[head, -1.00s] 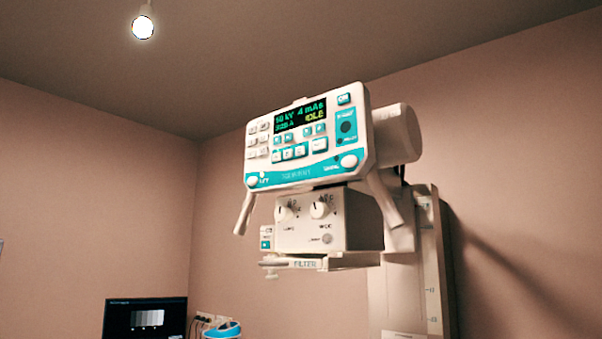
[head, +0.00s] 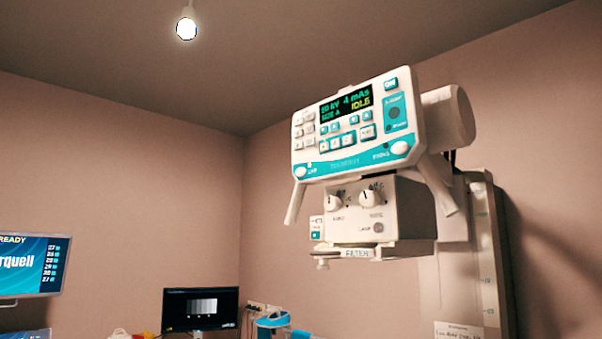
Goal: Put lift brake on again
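Below is the white collimator box (head: 365,210) with two dials and a part marked FILTER (head: 357,253). Which control is the lift brake, and its state, I cannot tell. Neither of my grippers is in view.
A white column (head: 480,260) with a scale stands behind the tube head at the right. A monitor (head: 30,263) reading READY is at the left edge, and a dark monitor (head: 200,309) stands low. A lamp (head: 187,28) hangs from the ceiling.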

